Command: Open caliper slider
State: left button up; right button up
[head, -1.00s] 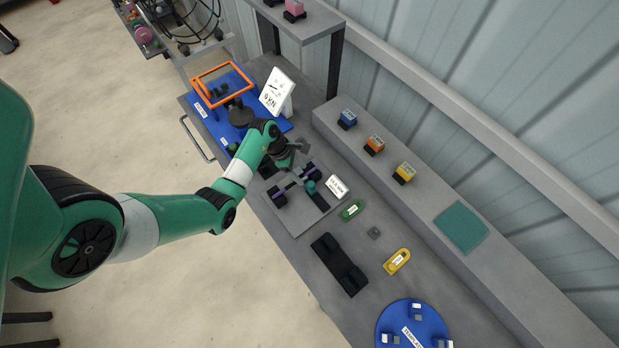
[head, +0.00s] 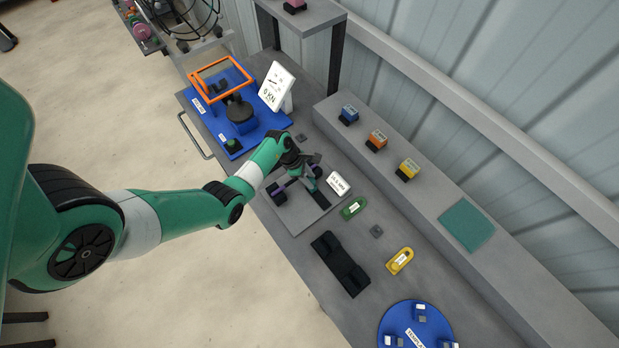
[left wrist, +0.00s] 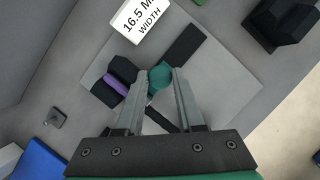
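The caliper lies on a grey plate (head: 297,222) on the bench, with dark purple-banded jaws (head: 278,193) and a teal slider knob (head: 317,172). A white sign reading about 16.5 MM WIDTH (head: 338,184) stands beside it. In the left wrist view the teal knob (left wrist: 160,77) sits between the fingertips of my left gripper (left wrist: 160,73), and a purple-banded jaw (left wrist: 113,86) is just left of it. My left gripper (head: 313,165) also shows in the head view, over the caliper. Its fingers are apart, with no clear grip on the knob. My right gripper is not in view.
A blue base with a press and orange frame (head: 222,78) and a gauge sign (head: 277,87) stand behind. A black block (head: 340,264), green piece (head: 353,208), yellow piece (head: 400,261) and blue round template (head: 415,332) lie nearer. A raised shelf runs along the wall.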

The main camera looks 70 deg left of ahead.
pick_arm(q)
grip_shut()
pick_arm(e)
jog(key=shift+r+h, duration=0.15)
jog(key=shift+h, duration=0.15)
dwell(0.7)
